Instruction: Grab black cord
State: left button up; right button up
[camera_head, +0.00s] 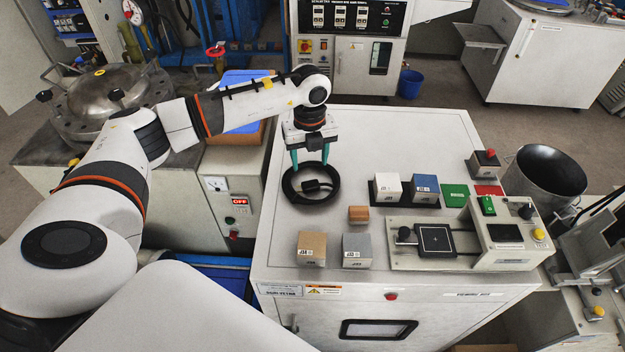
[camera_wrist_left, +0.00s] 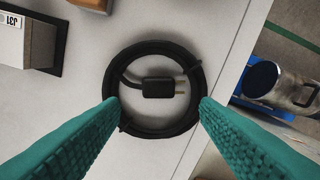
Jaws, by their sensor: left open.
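The black cord (camera_head: 311,184) is a round coil with its plug lying inside the ring, near the back left of the white table top. It also shows in the left wrist view (camera_wrist_left: 154,45), with the plug and its metal prongs in the middle. My left gripper (camera_head: 309,165) points down over the far part of the coil. Its two teal fingers are spread apart and hold nothing. In the left wrist view the fingertips (camera_wrist_left: 160,105) show at either side of the coil's near part. I cannot tell whether they touch it. My right gripper is not in view.
To the coil's right stand a white block (camera_head: 387,187) and a blue block (camera_head: 425,189) in a black holder. A brown block (camera_head: 358,214), a tan block (camera_head: 311,248) and a grey block (camera_head: 357,250) sit nearer. A test device (camera_head: 470,240) stands at the right.

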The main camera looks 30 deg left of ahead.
aim_at(310, 183)
pick_arm(q)
notch_tip(310, 183, down, 9)
jog(key=shift+w+r+p, duration=0.15)
jog(key=shift+r+p, duration=0.05)
jog(key=shift+p, duration=0.3)
jog(key=c, duration=0.9)
jog(key=shift+r, duration=0.1)
